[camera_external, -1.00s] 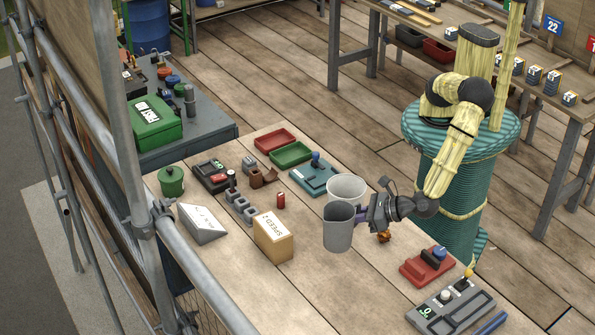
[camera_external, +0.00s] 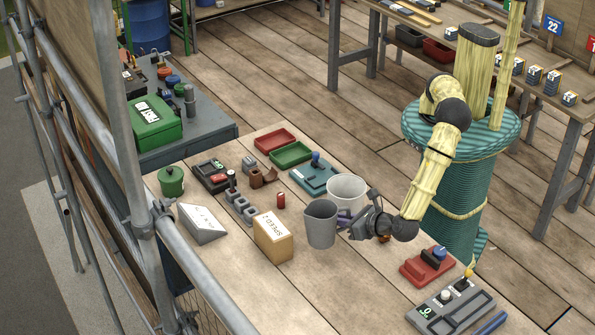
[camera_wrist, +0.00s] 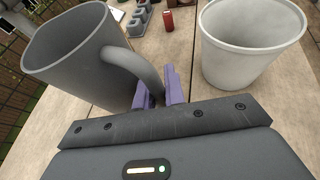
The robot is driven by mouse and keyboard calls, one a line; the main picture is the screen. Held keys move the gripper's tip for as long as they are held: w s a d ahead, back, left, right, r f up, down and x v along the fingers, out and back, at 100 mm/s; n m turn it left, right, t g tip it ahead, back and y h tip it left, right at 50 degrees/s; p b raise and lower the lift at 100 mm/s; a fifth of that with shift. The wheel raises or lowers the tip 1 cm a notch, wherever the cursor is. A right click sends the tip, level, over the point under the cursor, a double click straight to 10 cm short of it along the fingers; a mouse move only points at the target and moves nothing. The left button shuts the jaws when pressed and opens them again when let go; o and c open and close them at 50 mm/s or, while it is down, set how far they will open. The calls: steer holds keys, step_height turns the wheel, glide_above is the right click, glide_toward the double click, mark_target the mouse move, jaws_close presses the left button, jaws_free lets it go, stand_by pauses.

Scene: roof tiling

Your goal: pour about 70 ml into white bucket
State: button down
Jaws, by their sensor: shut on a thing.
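The grey jug (camera_external: 321,224) is at the front middle of the table in the external view, close to upright. It also shows at the left of the wrist view (camera_wrist: 75,60). My gripper (camera_external: 346,222) is shut on the jug's handle; its purple fingers (camera_wrist: 160,90) sit either side of the handle in the wrist view. The white bucket (camera_external: 346,190) stands on the table just behind and right of the jug, apart from it. In the wrist view the bucket (camera_wrist: 250,50) is at the right, its visible inner wall bare. The jug's contents are hidden.
A cardboard box (camera_external: 273,237) stands left of the jug. A red can (camera_external: 281,200), a teal device (camera_external: 313,178) and a green tray (camera_external: 291,153) lie behind. A red device (camera_external: 427,266) is at the right. The table front of the jug is clear.

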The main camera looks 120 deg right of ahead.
steer(key=f+m+g, duration=0.1)
steer(key=s+d+f+m+g, duration=0.1)
steer(key=s+f+m+g, duration=0.1)
steer(key=shift+d+f+g+h, duration=0.25)
steer(key=shift+d+g+h, duration=0.15)
steer(key=shift+s+f+m+g, duration=0.25)
steer(key=shift+f+m+g, duration=0.1)
steer(key=shift+m+g, duration=0.15)
steer(key=shift+s+d+p, duration=0.1)
steer(key=shift+p, duration=0.3)
